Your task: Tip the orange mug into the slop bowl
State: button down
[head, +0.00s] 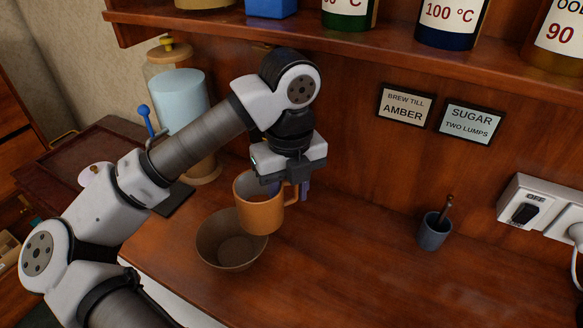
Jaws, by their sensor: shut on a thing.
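The orange mug (260,214) is near the middle of the head view, roughly upright, with its handle to the right. My gripper (290,187) reaches down from above and is shut on the mug at its rim or handle side; the exact contact is partly hidden by the gripper body. The slop bowl (230,252), brown and round, stands on the wooden counter just below and left of the mug. The mug overlaps the bowl's right rim in the picture and appears held above it. The inside of the bowl looks empty where it shows.
A small grey cup (434,231) holding a brown stick stands to the right. A glass dispenser (182,105) with a blue lever is behind my arm at left. A shelf (400,38) with labelled bottles runs above. A socket (524,207) is at right. The counter's front middle is clear.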

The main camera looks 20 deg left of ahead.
aim_at(289, 201)
jog(key=shift+w+a, duration=0.1)
jog(key=shift+w, duration=0.25)
jog(key=shift+f+b, duration=0.45)
jog(key=shift+f, duration=0.25)
jog(key=shift+f+b, duration=0.45)
jog(key=shift+f, duration=0.45)
jog(key=shift+w+r+t+h+p, duration=0.1)
jog(key=shift+r+t+h+p, duration=0.4)
jog(key=shift+r+h+p, duration=0.35)
jog(key=shift+d+r+t+h+p, duration=0.2)
jog(key=shift+r+t+h+p, duration=0.4)
jog(key=shift+r+p, duration=0.2)
jog(key=shift+r+t+h, duration=0.15)
jog(key=shift+t+h, duration=0.15)
jog(key=shift+h, duration=0.05)
jog(key=shift+w, duration=0.1)
jog(key=shift+f, duration=0.2)
jog(key=shift+b, duration=0.55)
